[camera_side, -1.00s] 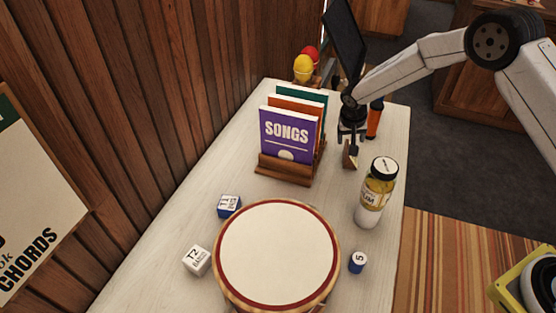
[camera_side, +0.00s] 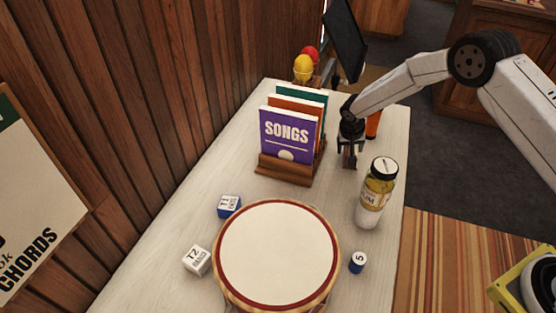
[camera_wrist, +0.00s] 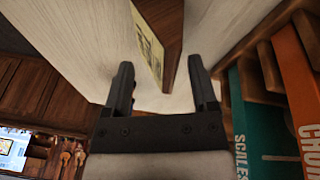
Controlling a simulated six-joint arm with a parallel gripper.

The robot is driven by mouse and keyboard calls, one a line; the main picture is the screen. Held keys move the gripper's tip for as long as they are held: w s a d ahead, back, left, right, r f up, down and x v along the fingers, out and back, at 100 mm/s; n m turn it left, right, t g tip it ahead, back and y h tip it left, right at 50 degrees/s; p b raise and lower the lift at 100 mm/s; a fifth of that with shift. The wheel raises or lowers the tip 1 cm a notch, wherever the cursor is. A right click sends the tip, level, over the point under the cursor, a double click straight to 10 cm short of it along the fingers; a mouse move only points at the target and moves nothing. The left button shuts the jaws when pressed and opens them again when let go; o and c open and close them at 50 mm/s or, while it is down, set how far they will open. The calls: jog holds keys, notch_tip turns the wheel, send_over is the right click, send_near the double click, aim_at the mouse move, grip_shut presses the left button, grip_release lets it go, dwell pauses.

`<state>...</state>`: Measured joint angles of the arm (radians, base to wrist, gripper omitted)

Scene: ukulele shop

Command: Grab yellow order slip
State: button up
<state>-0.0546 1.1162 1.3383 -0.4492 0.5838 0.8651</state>
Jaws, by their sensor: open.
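A pale yellow printed slip (camera_wrist: 149,46) shows in the wrist view, against the side face of a brown wooden piece (camera_wrist: 168,22). I cannot tell how the slip is fixed there. My gripper (camera_wrist: 161,64) is open, its two dark fingers apart with nothing seen gripped. The wooden piece and slip stand ahead of the gap between the fingertips. In the side view my gripper (camera_side: 347,165) points down at the table, right of the songbook rack, and hides most of the slip and wooden piece.
The wooden rack (camera_side: 283,176) of songbooks (camera_side: 288,132) stands close left of my gripper. A yellow-labelled bottle (camera_side: 375,193) stands in front and right. The table's right edge is close.

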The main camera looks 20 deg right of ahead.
jog(key=shift+x, duration=1.3)
grip_shut()
